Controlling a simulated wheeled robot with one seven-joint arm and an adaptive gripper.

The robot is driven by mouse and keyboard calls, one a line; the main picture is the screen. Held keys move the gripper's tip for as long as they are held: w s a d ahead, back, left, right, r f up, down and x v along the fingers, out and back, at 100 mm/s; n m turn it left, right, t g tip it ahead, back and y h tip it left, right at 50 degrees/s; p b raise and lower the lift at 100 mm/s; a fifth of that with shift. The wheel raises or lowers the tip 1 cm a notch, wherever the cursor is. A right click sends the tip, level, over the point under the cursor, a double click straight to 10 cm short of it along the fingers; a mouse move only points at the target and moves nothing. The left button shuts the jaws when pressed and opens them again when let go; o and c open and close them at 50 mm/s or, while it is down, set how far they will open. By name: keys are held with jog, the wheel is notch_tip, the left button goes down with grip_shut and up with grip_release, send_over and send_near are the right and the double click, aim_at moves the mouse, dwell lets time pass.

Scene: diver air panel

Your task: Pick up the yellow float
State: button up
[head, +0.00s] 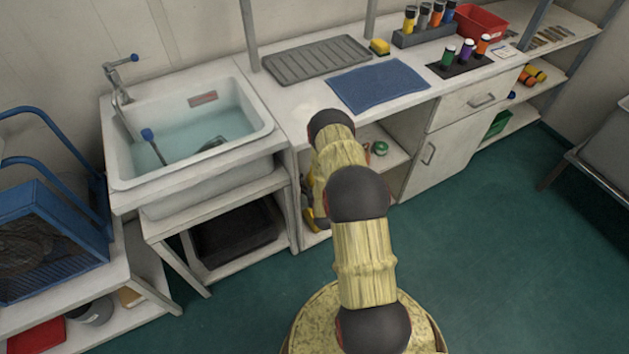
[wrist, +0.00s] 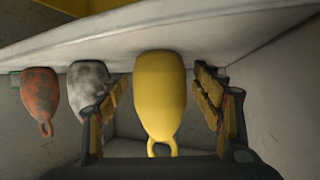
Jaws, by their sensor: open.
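The yellow float (wrist: 160,97) is in the middle of the wrist view, a smooth rounded body with a loop at its lower end in the picture. It lies against a pale shelf surface (wrist: 190,32). My gripper (wrist: 160,100) is open, with one finger on each side of the float and a visible gap on both sides. In the head view my arm reaches down to the cabinet under the counter, and the float cannot be made out there.
A grey float (wrist: 88,92) and a rust-red float (wrist: 42,98) sit left of the yellow one, the grey one close to my left finger. A pale wall (wrist: 280,85) stands on the right. The counter (head: 300,103) overhangs the shelves in the head view.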

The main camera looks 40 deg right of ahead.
jog(key=shift+c, duration=0.7)
jog(key=c, duration=1.3)
jog(key=shift+r, duration=0.15)
jog(key=shift+r+p, duration=0.5)
jog(key=shift+r, duration=0.1)
notch_tip(320, 180, up, 2)
jog(key=shift+r+p, duration=0.25)
jog(key=shift+p, duration=0.55)
jog(key=r+p+v, duration=0.1)
jog(key=p+v, duration=0.1)
jog(key=v, duration=0.6)
jog(key=d+r+p+v, duration=0.1)
jog(key=p+v, duration=0.2)
jog(key=v, duration=0.5)
jog(key=shift+w+r+p, duration=0.2)
jog(key=shift+r+p, duration=0.1)
jog(key=shift+r, duration=0.15)
